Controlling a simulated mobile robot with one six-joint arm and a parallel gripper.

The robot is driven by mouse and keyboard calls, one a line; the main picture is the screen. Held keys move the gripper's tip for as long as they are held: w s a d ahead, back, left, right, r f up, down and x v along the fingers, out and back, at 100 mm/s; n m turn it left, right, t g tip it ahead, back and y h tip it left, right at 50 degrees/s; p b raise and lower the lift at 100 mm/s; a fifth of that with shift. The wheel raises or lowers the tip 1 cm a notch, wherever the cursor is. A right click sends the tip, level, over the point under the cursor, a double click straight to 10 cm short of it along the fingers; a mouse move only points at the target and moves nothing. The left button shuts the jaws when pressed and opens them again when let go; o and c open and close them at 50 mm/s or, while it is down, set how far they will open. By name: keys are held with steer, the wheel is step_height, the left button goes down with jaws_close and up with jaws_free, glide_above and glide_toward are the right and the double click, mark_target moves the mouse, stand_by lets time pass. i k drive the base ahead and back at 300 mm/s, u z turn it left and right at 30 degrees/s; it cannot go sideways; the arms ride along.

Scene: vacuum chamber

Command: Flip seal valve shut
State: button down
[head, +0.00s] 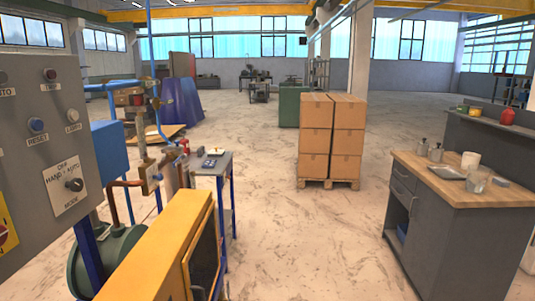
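Copper and brass pipework with small fittings (150,170) stands at the left, beside a blue box (107,152). A dark red curved pipe or handle (125,184) shows below the box, above a green rounded vessel (108,258). The seal valve cannot be picked out for certain among these fittings, and its position cannot be read. My gripper is not in view.
A grey control panel (40,110) with knobs fills the left edge. A yellow cabinet (150,250) stands low in front. A small table (212,163) is behind it. Stacked cartons (331,135) and a wood-topped workbench (480,185) bound the clear middle floor.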

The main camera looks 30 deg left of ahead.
mark_target(176, 162)
steer(key=u, duration=0.1)
steer(key=i, duration=0.25)
steer(key=u, duration=1.8)
steer(key=i, duration=1)
steer(key=k, duration=0.65)
steer(key=z, duration=0.3)
steer(key=i, duration=1.3)
steer(key=u, duration=0.4)
